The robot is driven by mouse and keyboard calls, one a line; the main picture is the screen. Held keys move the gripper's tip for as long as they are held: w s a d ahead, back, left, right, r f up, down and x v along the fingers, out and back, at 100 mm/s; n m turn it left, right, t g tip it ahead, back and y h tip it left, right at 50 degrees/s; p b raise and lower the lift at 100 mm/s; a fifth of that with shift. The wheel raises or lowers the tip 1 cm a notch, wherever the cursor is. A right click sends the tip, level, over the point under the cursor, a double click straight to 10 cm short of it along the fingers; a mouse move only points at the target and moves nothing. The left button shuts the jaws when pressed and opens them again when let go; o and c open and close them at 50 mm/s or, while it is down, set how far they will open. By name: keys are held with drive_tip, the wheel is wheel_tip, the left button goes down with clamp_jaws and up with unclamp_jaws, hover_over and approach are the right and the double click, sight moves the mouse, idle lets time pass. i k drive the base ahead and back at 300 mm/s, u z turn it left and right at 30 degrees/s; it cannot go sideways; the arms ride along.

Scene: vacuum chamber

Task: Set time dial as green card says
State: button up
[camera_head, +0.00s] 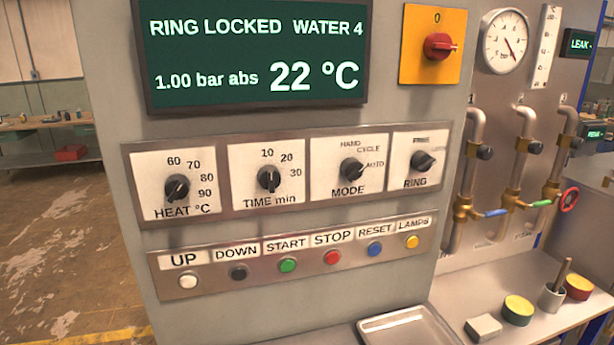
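The time dial (268,178) is a black knob on a white plate marked TIME min, with 10, 20 and 30 around it. Its pointer seems to stand upward, near the 10, but the mark is too small to be sure. The plate sits between the heat dial (177,188) and the mode dial (352,170) on the grey cabinet. No green card shows in this view. My gripper is not in view.
The ring knob (422,161) is right of mode. Coloured push buttons, including green START (288,265), sit below. Above are a display (258,50) reading 22 °C and a red switch (440,46). Valved pipes (520,150) and a metal tray (408,330) stand right.

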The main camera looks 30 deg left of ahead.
sight(270, 178)
drive_tip(key=z, duration=0.15)
drive_tip(key=k, duration=1.1)
drive_tip(key=u, duration=1.85)
drive_tip(key=i, duration=1)
drive_tip(key=u, duration=0.05)
